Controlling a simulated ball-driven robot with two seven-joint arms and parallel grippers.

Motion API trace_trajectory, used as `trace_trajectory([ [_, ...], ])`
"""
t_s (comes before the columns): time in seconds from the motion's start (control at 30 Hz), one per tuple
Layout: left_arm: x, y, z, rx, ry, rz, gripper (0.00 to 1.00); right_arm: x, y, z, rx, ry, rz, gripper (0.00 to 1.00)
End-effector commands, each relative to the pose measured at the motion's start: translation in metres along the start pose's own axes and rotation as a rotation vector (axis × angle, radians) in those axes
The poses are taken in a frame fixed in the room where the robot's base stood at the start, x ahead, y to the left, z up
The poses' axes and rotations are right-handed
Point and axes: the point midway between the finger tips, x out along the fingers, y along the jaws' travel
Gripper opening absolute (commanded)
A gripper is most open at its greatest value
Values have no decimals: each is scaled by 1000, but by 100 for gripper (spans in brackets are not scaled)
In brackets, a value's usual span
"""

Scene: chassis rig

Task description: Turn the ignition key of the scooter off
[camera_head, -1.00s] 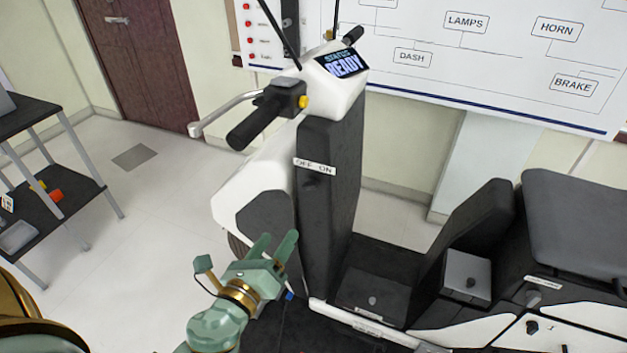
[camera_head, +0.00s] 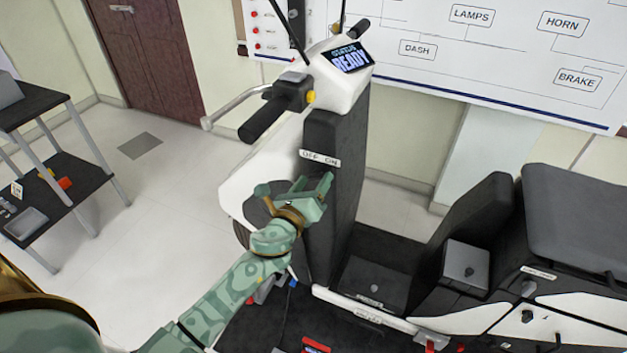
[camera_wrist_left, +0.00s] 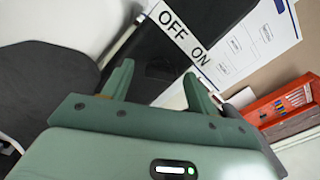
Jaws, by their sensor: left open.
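The scooter's dark front column (camera_head: 335,140) stands upright in the head view, with a white OFF/ON label (camera_head: 320,159) across it. My left gripper (camera_head: 314,181) is open just below the label, in front of the column. The ignition key is hidden behind the gripper in the head view. In the left wrist view, a dark shape that looks like the key (camera_wrist_left: 160,69) lies between the open fingers, below the OFF/ON label (camera_wrist_left: 183,34). It is dark on dark, so its turn angle and any contact are unclear. My right gripper is not in view.
The handlebar grip and brake lever (camera_head: 262,118) stick out left above my arm. The seat (camera_head: 580,230) and a grey box (camera_head: 467,263) stand to the right. A shelf cart (camera_head: 60,195) is at the far left. A wall board (camera_head: 480,60) is behind.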

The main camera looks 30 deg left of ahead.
Motion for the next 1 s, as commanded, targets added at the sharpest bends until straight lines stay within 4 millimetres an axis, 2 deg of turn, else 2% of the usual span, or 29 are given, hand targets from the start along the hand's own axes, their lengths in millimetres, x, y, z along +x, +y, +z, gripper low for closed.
trace_trajectory([
  [0.13,8,0,0,-1,0,0,58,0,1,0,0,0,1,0],
  [0.37,8,0,0,-1,1,0,58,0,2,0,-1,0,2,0],
  [0.53,8,0,0,-1,0,0,14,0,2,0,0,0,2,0],
  [1.0,8,0,0,-84,0,0,14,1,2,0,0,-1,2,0],
])
